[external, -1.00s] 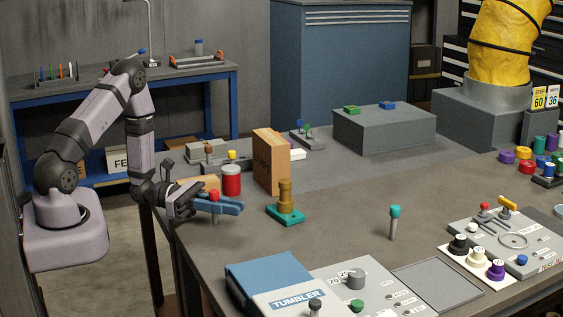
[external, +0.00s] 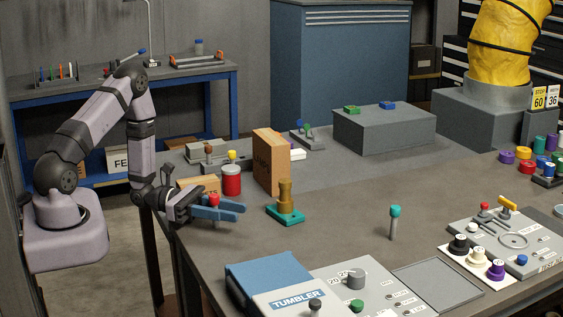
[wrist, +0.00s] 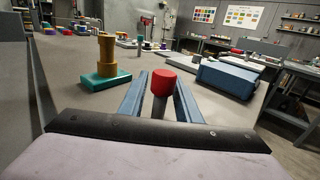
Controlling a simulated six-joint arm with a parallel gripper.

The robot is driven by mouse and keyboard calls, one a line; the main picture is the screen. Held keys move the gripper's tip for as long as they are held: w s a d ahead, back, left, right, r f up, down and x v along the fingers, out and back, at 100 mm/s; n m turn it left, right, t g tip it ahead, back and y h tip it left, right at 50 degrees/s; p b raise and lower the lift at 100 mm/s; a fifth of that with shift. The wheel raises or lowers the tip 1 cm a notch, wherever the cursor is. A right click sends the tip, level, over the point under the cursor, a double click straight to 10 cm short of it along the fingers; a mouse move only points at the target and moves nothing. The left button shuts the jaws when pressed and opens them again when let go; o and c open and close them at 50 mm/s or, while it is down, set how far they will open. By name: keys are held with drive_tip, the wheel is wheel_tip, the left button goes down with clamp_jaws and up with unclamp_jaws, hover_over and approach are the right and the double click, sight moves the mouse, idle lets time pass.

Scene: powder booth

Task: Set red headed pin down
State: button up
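The red headed pin (external: 213,199) stands upright between my gripper's two blue fingers near the table's left edge. In the wrist view, its red head (wrist: 163,82) and part of its grey shaft show between the fingers, with gaps at the sides. My gripper (external: 225,210) is open around the pin, low over the tabletop; it also shows in the wrist view (wrist: 163,78). The pin's lower end is hidden by the near finger and the gripper body, so I cannot see its contact with the table.
A brass stepped piece on a teal base (external: 285,213) stands right of my gripper. A red can (external: 231,182) and a brown box (external: 270,163) stand behind. A teal-headed pin (external: 394,222) and the blue tumbler box (external: 265,282) are farther off. The mid-table is mostly clear.

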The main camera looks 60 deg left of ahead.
drive_tip(key=shift+r, duration=0.2)
drive_tip(key=shift+s+a+f, duration=0.15)
drive_tip(key=shift+a, duration=0.05)
drive_tip(key=b+v, duration=0.3)
drive_tip(key=v, duration=0.6)
drive_tip(key=shift+s+a, duration=0.15)
drive_tip(key=shift+v, duration=1.05)
